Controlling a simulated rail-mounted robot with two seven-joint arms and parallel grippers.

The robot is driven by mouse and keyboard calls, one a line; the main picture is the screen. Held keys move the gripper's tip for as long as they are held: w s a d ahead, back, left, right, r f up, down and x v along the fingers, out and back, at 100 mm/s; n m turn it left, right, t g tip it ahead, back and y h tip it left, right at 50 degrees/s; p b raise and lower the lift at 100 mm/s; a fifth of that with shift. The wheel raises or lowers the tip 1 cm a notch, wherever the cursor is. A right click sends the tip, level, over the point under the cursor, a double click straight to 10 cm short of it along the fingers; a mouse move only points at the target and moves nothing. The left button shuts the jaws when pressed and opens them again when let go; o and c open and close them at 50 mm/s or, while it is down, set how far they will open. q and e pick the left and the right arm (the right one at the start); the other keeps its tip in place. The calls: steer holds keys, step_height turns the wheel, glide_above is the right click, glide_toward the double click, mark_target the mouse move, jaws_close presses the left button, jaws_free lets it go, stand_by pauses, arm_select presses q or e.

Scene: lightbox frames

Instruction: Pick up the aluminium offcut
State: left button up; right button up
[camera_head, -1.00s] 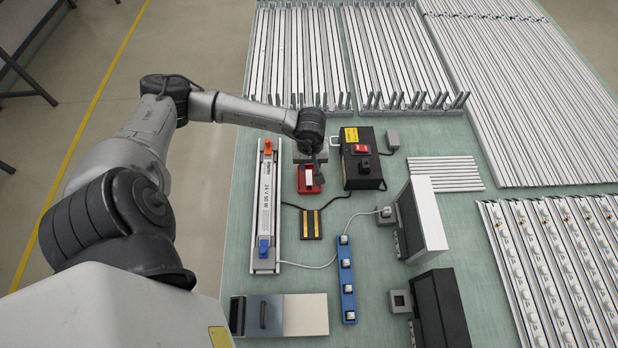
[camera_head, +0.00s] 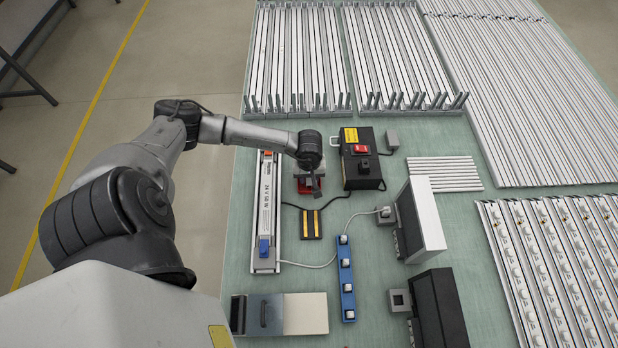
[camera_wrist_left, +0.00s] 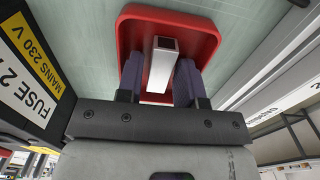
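The aluminium offcut (camera_wrist_left: 164,46) is a short, pale square-ended piece at the red tray (camera_wrist_left: 204,36) in the left wrist view. My left gripper (camera_wrist_left: 160,76) has its two dark fingers apart, one on each side of the offcut. Narrow gaps seem to remain beside it, though contact is hard to judge. In the head view the left gripper (camera_head: 315,186) is over the red tray (camera_head: 304,190), and its wrist hides most of the tray and the offcut. My right gripper is not in view.
A black power box (camera_head: 361,170) stands close right of the gripper. A long lamp fixture (camera_head: 266,205) lies left. A black-and-yellow pad (camera_head: 311,224) and a blue socket strip (camera_head: 346,280) lie nearer. Racks of profiles (camera_head: 300,60) fill the back.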

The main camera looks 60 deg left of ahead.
arm_select(q)
steer(key=shift+c, duration=0.3)
jaws_close()
steer(key=shift+r, duration=0.2)
